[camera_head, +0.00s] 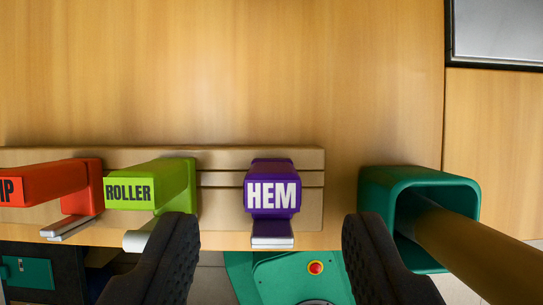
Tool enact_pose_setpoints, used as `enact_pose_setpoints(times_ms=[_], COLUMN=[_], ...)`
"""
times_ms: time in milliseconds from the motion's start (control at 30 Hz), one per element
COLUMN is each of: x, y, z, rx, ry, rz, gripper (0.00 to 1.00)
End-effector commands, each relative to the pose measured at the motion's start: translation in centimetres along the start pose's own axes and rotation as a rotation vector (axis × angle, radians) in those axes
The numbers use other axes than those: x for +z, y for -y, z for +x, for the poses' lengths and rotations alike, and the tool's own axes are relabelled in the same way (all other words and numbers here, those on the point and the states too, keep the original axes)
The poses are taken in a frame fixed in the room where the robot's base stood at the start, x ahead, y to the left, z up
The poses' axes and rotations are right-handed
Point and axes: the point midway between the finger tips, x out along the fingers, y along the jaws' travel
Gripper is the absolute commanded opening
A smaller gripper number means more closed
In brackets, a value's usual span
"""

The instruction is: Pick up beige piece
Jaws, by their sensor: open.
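My gripper (272,222) shows as two dark ridged fingers at the bottom, spread wide and empty. Between and beyond the fingertips is a purple block labelled HEM (272,180) with a silver tip. A beige slotted board (222,215) lies behind the labelled blocks. A tan cylinder (462,246) sits in a green square holder (374,186) to the right of my right finger. I cannot tell which of these is the beige piece, or whether it is in view at all.
A lime block labelled ROLLER (128,193) and a red block (50,184) stand to the left. The wooden surface (220,70) beyond is clear. A grey panel (500,28) is at top right. Below the edge, a green machine part has a red button (316,268).

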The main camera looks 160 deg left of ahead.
Motion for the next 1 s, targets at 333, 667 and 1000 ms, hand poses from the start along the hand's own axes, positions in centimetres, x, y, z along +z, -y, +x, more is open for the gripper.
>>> enact_pose_setpoints(times_ms=[333,667,1000], x=[0.1,0.0,0.0], y=[-0.1,-0.1,-0.1], z=[4.2,4.3,4.3], rx=[0.001,0.001,0.001], ry=[0.002,0.0,0.0], rz=[0.001,0.001,0.001], gripper=[0.45,0.2,0.0])
